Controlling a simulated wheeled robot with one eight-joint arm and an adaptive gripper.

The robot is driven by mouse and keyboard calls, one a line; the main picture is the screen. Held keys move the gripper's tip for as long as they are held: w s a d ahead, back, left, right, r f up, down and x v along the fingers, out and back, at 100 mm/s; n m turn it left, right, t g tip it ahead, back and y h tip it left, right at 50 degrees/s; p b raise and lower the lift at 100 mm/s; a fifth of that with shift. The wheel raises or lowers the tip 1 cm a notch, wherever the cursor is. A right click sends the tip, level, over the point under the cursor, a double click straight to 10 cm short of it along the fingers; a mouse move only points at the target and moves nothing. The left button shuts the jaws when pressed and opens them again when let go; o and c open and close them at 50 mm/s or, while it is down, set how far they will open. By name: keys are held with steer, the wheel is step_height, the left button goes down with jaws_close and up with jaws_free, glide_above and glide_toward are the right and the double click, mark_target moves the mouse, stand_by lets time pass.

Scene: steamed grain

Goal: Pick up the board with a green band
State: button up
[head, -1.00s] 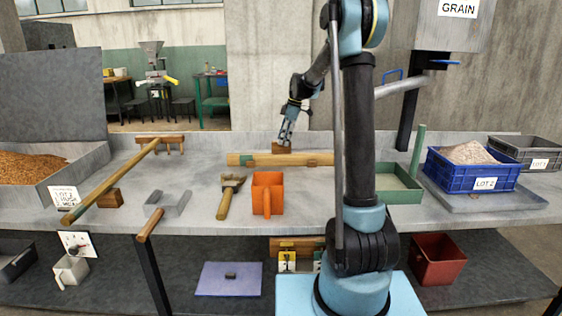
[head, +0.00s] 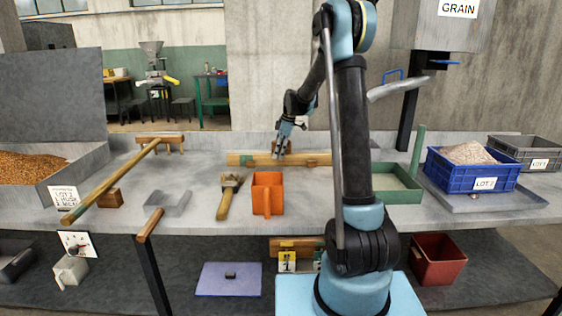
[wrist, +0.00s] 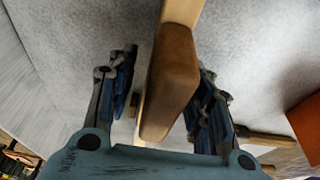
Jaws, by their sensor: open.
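The board with a green band (head: 240,160) is a long pale wooden piece lying across the back of the grey bench in the head view. Its green band shows left of its middle, and a brown block like a handle (head: 288,147) stands up from its middle. My gripper (head: 280,156) is at the board's middle, by this block. In the wrist view the brown block (wrist: 172,80) lies between the two spread fingers of my gripper (wrist: 165,95), with the pale board (wrist: 184,10) running behind it. The fingers look apart from the block; contact is hard to tell.
An orange scoop (head: 267,193) and a brush (head: 229,195) lie in front of the board. A green-edged tray (head: 405,196) is to the right, beyond it a blue crate (head: 470,175). A long-handled wooden rake (head: 120,175) lies at left.

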steer(key=shift+f, duration=0.25)
stand_by(0.4)
jaws_close()
